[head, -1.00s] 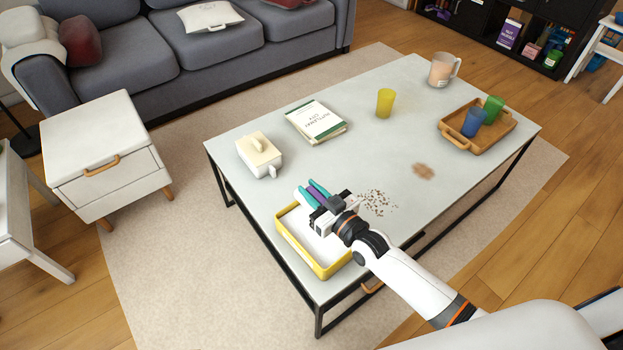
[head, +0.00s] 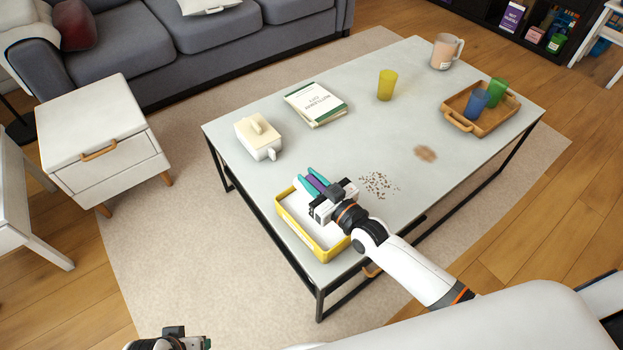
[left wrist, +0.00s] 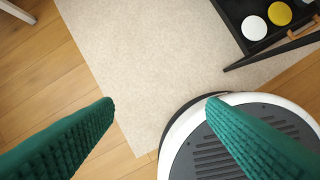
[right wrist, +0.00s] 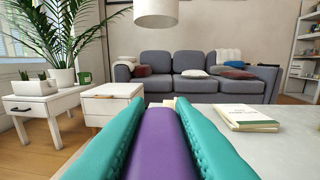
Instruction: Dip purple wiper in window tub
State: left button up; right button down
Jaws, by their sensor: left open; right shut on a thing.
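The purple wiper (head: 317,183) is clamped between the teal fingers of my right gripper (head: 314,182). In the right wrist view the purple handle (right wrist: 160,145) lies lengthwise between the two fingers. The yellow-rimmed tub (head: 294,228) with a white inside stands at the near left corner of the coffee table. My right gripper is over the tub's far right part; the wiper's far end is hidden, and I cannot tell if it touches the tub. My left gripper (left wrist: 158,105) is open and empty in the left wrist view, above the floor and rug.
Dark crumbs (head: 378,185) and a brown stain (head: 425,153) mark the top.

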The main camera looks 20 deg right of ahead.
notch_tip(320, 180, down, 3)
jog(key=shift+r+b, duration=0.15)
jog(key=shift+b, duration=1.1)
jog(key=shift+f+b, duration=0.5)
pick_arm(q)
jog(key=v, duration=0.6)
jog(key=shift+t, duration=0.3)
pick_arm(e)
jog(key=shift+f, duration=0.1)
pick_arm(q)
jog(key=shift+a+r, duration=0.1)
jog(key=shift+w+d+r+t+b, duration=0.1)
jog(key=shift+w+d+t+b, duration=0.15)
jog(key=shift+w, duration=0.25)
jog(key=shift+w+d+t+b, duration=0.1)
jog(key=shift+w+t+b, duration=0.05)
jog(key=shift+w+t, duration=0.3)
pick_arm(e)
jog(key=shift+f, duration=0.35)
pick_arm(q)
jog(key=shift+w+d+r+t+h+b, duration=0.25)
jog(key=shift+w+t, duration=0.2)
jog(key=shift+w, duration=0.3)
jog(key=shift+w+d+r+t+h+b, duration=0.1)
jog(key=shift+w+d+r+t+h, duration=0.1)
jog(key=shift+w+t, duration=0.45)
pick_arm(e)
jog(key=shift+f, duration=0.5)
